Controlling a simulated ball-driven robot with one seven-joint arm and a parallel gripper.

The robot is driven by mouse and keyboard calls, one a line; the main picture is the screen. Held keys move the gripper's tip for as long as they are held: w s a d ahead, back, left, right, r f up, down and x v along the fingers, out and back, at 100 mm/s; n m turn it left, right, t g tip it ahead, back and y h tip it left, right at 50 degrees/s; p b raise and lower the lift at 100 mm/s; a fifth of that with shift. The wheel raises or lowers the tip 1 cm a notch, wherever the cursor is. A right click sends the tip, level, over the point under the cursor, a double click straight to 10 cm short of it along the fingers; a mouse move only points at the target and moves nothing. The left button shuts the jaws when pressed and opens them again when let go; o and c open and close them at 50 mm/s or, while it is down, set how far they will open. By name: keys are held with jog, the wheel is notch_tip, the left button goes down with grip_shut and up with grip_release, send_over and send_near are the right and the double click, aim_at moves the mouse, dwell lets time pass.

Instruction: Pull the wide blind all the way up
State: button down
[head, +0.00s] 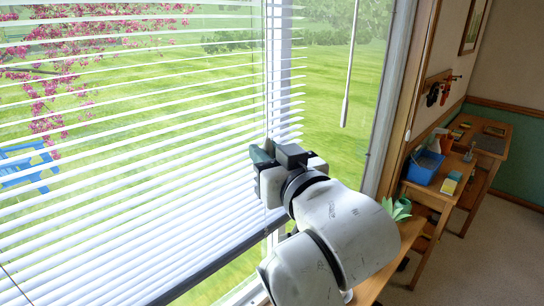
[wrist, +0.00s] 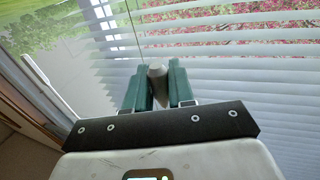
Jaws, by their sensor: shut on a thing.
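The wide blind (head: 120,150) hangs over the window at the left of the head view. Its white slats are spread and tilted, with the outdoors showing between them. Its dark bottom rail (head: 222,262) slopes across the lower part of the view. My gripper (head: 262,152) is in front of the blind's right end. In the wrist view, its teal fingers (wrist: 158,88) are shut on a grey cone-shaped tassel (wrist: 157,74). A thin cord (wrist: 134,28) runs up above the tassel. The slats (wrist: 225,75) also fill the right of the wrist view. The tassel is hidden in the head view.
A white wand (head: 349,70) hangs at the right windowpane, apart from my gripper. A wooden sill with a green plant (head: 397,208) lies right of my arm. Beyond stand wooden desks with a blue bin (head: 425,167). Bare floor (head: 480,262) is at the lower right.

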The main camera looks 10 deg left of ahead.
notch_tip(320, 180, down, 9)
jog(key=b, duration=0.5)
jog(key=shift+f, duration=0.15)
notch_tip(320, 180, down, 9)
jog(key=b, duration=0.5)
jog(key=shift+b, duration=0.3)
notch_tip(320, 180, down, 9)
jog(key=b, duration=0.5)
notch_tip(320, 180, down, 9)
jog(key=b, duration=0.6)
jog(key=shift+f, duration=0.1)
notch_tip(320, 180, down, 9)
jog(key=b, duration=0.5)
jog(key=shift+b, duration=0.3)
